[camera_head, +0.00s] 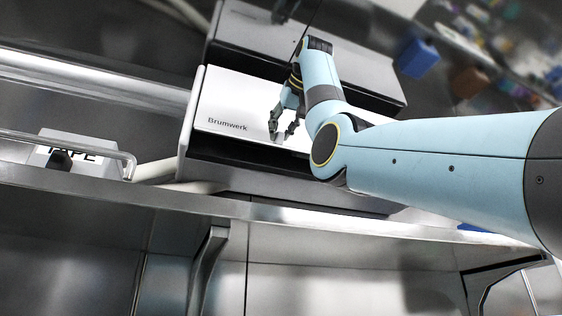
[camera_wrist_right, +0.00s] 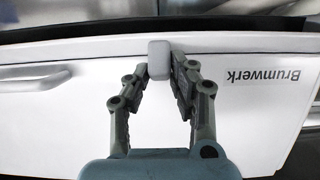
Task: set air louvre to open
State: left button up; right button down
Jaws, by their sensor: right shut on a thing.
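A white-topped unit marked "Brumwerk" (camera_head: 240,95) stands on the metal shelf, and its white face (camera_wrist_right: 70,115) fills much of the right wrist view. A small light-grey block (camera_wrist_right: 158,58), which looks like the louvre's knob, sits at the edge of that face. My right gripper (camera_head: 281,137) reaches down to the unit's front edge. In the right wrist view its two fingertips (camera_wrist_right: 159,74) are on either side of the block, shut on it. The louvre itself and its setting cannot be made out. My left gripper is not in view.
A dark grey unit (camera_head: 250,42) stands behind the white one. A blue box (camera_head: 418,58) and a brown box (camera_head: 468,82) are at the upper right. The shelf edge (camera_head: 230,208) runs across the front.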

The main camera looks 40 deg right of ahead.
jog(key=c, duration=1.2)
grip_release()
jog(key=shift+o, duration=0.2)
jog(key=v, duration=0.7)
jog(key=shift+s, duration=0.2)
jog(key=shift+a, duration=0.1)
